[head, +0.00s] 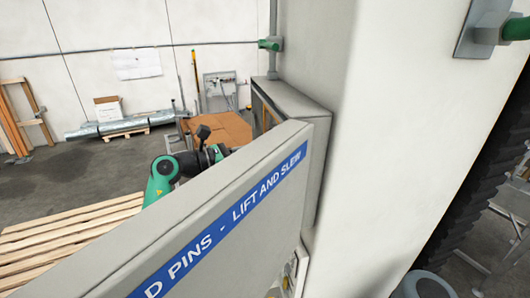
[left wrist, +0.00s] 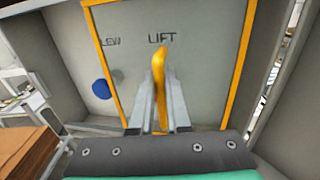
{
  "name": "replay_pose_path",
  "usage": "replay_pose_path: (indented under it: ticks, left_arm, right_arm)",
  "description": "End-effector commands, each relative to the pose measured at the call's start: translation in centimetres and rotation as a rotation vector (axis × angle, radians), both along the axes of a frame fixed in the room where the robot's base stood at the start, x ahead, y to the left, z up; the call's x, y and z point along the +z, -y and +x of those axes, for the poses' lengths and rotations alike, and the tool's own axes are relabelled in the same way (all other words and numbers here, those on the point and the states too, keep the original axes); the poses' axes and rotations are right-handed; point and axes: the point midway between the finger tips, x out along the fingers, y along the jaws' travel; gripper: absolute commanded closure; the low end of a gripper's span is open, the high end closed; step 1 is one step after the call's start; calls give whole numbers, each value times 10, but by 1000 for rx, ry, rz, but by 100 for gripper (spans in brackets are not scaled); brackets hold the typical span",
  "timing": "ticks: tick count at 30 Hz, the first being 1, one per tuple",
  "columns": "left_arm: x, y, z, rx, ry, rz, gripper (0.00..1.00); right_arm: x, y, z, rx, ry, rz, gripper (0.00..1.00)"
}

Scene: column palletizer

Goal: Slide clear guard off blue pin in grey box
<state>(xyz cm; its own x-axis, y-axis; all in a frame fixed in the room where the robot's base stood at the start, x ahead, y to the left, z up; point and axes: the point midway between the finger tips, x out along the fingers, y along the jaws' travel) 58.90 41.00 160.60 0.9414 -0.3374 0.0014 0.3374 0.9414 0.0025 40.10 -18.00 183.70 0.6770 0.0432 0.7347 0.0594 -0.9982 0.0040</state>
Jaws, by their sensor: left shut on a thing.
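In the left wrist view my left gripper (left wrist: 160,88) is shut on an upright orange handle (left wrist: 160,58). The handle stands in front of a grey panel below the printed word LIFT. A clear guard with an orange rim (left wrist: 241,62) frames that area of the panel. The blue pin (left wrist: 101,89) shows at the left, below the letters "LEW", just outside the guard's left rim. The grey box (head: 296,97) is on the column in the head view. Its open door hides my left gripper there; part of my left arm shows behind it. My right gripper is in neither view.
The open grey door (head: 215,225) with a blue label strip (head: 240,212) sticks out toward the camera. A wooden slatted pallet (head: 70,235) lies at lower left. Brown cartons (head: 225,128) stand behind my left arm. The box's side walls flank my left gripper closely.

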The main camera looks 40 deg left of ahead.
Motion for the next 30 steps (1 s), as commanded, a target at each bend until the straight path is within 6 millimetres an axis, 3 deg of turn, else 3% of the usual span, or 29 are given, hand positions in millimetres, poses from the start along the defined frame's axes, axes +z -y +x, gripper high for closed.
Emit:
replay_pose_path:
  ticks: [11,12,14,25,30]
  left_arm:
    - [0,4,0,-11,0,0,100]
    - [0,4,0,-11,0,0,82]
    - [1,4,0,-11,1,0,73]
    - [-1,1,-1,-4,-1,-1,73]
    - [-3,-7,-20,-1,1,1,73]
  right_arm:
    - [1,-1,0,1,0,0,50]
    - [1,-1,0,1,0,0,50]
    - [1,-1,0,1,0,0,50]
    - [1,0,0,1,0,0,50]
    - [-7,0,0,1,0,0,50]
